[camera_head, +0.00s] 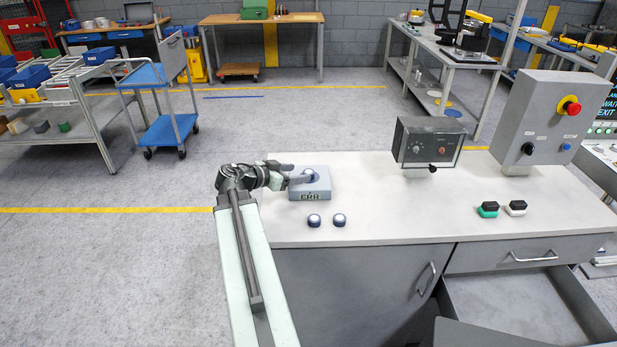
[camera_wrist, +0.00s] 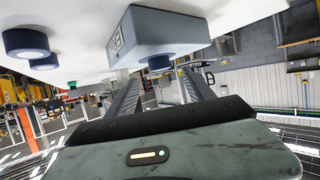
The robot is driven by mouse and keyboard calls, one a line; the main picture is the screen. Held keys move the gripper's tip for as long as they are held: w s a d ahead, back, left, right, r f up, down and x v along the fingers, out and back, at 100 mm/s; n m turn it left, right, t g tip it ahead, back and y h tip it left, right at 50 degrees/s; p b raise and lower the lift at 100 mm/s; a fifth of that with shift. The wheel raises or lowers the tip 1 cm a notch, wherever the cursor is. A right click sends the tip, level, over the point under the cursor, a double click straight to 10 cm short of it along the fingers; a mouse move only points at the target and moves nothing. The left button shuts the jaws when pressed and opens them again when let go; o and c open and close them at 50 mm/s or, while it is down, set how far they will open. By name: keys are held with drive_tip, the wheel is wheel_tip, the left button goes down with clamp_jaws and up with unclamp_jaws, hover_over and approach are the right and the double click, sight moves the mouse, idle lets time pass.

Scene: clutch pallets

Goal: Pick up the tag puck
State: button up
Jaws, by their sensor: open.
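A grey reader box (camera_head: 320,190) with a display reading ERR sits at the left of the counter. A dark puck with a bluish face (camera_head: 311,174) is on the box top, partly hidden by my gripper (camera_head: 296,173). Two similar pucks, a left one (camera_head: 314,220) and a right one (camera_head: 339,219), lie on the counter in front of the box. In the tilted wrist view the puck on the box (camera_wrist: 160,64) shows beyond and between my two open fingers (camera_wrist: 155,78); nothing is held. I cannot tell from looks which puck is the tag puck.
A dark control box (camera_head: 428,142) and a panel with a red button (camera_head: 545,115) stand at the right. Green (camera_head: 488,209) and white (camera_head: 516,208) based black items lie on the counter. A drawer (camera_head: 515,305) is open below. The counter middle is clear.

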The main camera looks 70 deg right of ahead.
sight(306, 173)
drive_tip(key=b+x, duration=0.2)
drive_tip(key=x, duration=0.3)
drive_tip(key=shift+w+f, duration=0.1)
drive_tip(key=shift+f, duration=0.15)
drive_tip(key=shift+r, duration=0.1)
clamp_jaws()
wheel_tip(306, 173, up, 10)
drive_tip(key=p, duration=0.9)
drive_tip(key=shift+p, duration=0.4)
